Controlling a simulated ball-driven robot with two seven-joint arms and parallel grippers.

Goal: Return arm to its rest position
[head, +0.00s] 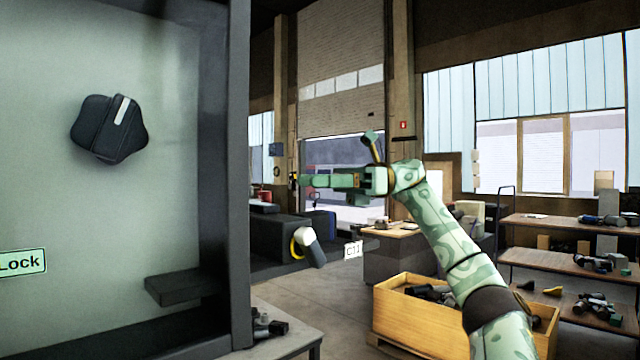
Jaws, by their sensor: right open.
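My right arm (450,238) comes in from the lower right and reaches up and to the left, patterned in pale and dark green. My right gripper (306,181) points left at mid-height, open and with nothing seen between its fingers. It is in the air, apart from the grey cabinet to its left in the picture. My left gripper is not in view.
A grey cabinet (185,190) with a black rotary knob (109,128) and a "Lock" label (22,262) fills the left. A wooden crate (405,322) of parts stands below my arm. Shelves (560,228) with parts stand at right. Open floor (325,290) lies between.

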